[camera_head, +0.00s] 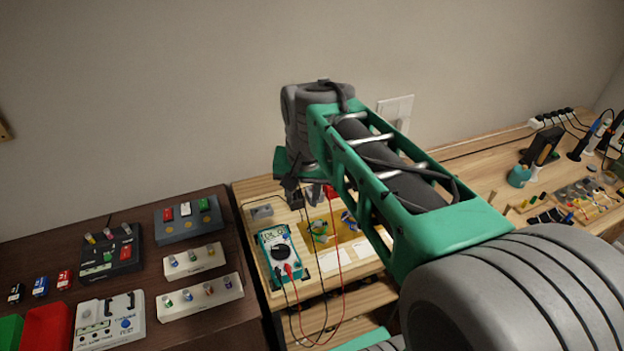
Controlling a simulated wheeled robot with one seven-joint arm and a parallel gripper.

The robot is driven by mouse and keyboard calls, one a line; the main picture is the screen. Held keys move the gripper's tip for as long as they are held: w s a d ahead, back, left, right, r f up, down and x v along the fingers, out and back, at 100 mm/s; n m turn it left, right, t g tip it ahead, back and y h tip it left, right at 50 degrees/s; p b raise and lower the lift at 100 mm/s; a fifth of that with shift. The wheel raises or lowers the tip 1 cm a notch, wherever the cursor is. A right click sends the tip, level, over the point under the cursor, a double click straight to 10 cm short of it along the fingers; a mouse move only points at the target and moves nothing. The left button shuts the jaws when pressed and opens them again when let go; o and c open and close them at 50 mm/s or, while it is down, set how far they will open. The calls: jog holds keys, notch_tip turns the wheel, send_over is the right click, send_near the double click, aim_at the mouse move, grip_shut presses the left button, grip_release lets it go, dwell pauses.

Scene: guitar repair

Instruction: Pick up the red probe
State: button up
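A teal multimeter (280,254) lies on the light wooden bench, with a black and a red plug at its lower end. A red lead (340,262) loops from it past the bench's front edge and up towards a small red item (331,192) beside my gripper. This may be the red probe, but it is too small and too covered by my arm to be sure. My gripper (294,198) points down above the back of the bench, behind the multimeter. Its dark fingers are small in view, and I cannot tell whether they are open or hold anything.
A yellow tray (350,236) with small colourful parts lies right of the multimeter, partly behind my arm. A dark table (205,328) at left holds effect pedals and red and green bins. A soldering stand (541,147), tools and a power strip are at far right.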

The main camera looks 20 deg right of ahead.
jog(key=w+d+f+m, duration=0.1)
jog(key=w+d+m, duration=0.2)
jog(key=w, duration=0.1)
jog(key=w+d+f+m+g+b, duration=0.1)
jog(key=w+d+m, duration=0.2)
jog(key=w, duration=0.2)
jog(key=w+d+f+m+g, duration=0.1)
jog(key=w+d+f+m, duration=0.1)
jog(key=w, duration=0.3)
jog(key=shift+d+f+m, duration=0.1)
jog(key=shift+d+m, duration=0.55)
jog(key=shift+m, duration=0.15)
notch_tip(320, 180, down, 7)
jog(key=shift+a+f+p, duration=0.1)
jog(key=shift+p, duration=0.2)
jog(key=shift+f, duration=0.15)
grip_shut()
